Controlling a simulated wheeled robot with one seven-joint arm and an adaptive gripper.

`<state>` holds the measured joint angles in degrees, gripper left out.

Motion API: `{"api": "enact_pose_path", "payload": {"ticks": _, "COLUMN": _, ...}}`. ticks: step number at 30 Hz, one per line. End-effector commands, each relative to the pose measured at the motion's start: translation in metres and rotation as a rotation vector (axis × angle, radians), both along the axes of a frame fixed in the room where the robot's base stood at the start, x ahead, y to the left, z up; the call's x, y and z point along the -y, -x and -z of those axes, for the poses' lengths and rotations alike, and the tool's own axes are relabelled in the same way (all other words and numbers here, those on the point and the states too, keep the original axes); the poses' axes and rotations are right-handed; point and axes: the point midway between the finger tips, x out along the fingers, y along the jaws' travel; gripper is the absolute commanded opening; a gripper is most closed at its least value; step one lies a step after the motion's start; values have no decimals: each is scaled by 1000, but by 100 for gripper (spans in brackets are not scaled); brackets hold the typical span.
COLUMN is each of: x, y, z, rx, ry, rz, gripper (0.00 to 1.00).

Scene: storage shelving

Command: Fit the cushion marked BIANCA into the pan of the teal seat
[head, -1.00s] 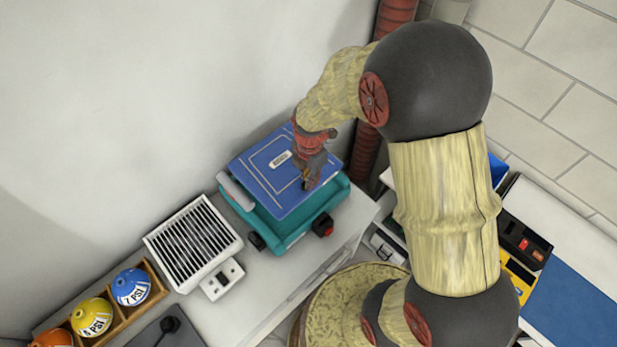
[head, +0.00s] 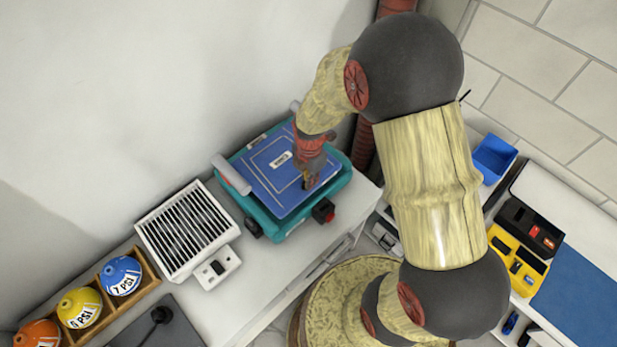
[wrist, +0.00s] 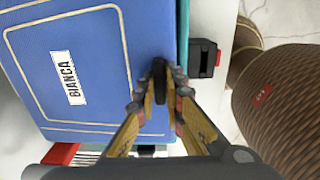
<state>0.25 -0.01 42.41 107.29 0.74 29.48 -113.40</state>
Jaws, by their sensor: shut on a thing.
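The blue cushion (head: 258,172) has pale piping and a white label reading BIANCA, legible in the wrist view (wrist: 72,82). It lies over the pan of the teal seat (head: 268,222), with teal rim showing around it in the head view. I cannot tell whether it sits fully flush. My gripper (wrist: 160,82) is shut on a dark tab at the cushion's edge, beside a teal strip of the seat. In the head view my gripper (head: 307,182) is over the cushion's right side and hides part of it.
A grey roll (head: 231,174) lies along the seat's left side. A black box with a red button (head: 323,210) sticks out at the front right. A slatted heater (head: 188,231) and a rack of coloured balls stand left. A ribbed red pipe (head: 364,145) rises behind.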

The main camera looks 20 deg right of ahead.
Motion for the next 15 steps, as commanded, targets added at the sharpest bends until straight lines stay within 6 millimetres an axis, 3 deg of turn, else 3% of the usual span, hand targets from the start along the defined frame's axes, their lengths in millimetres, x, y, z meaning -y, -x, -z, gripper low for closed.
{"api": "enact_pose_path", "payload": {"ticks": 15, "x": 0, "y": -1, "z": 8, "rx": 2, "ry": 0, "rz": 0, "gripper": 0}}
